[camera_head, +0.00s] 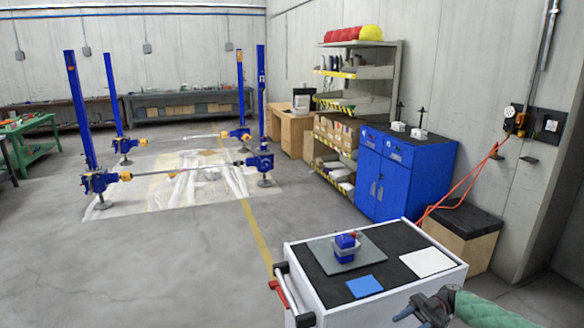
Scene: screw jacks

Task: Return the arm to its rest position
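My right gripper (418,310) is in the bottom right of the head view, at the end of an arm with a green sleeve. It is dark grey with a bluish fingertip and points left, by the near right edge of the white cart (372,309). Nothing is seen held in it, but its finger gap is unclear. My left gripper is not in view. A small blue screw jack (345,247) stands on a grey plate on the cart's black top.
A blue square (364,286) and a white square (427,262) lie on the cart. A blue cabinet (403,172), shelves (363,115) and a wooden box (464,244) line the right wall. Blue lift posts (80,110) stand at the left. The floor left of the cart is clear.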

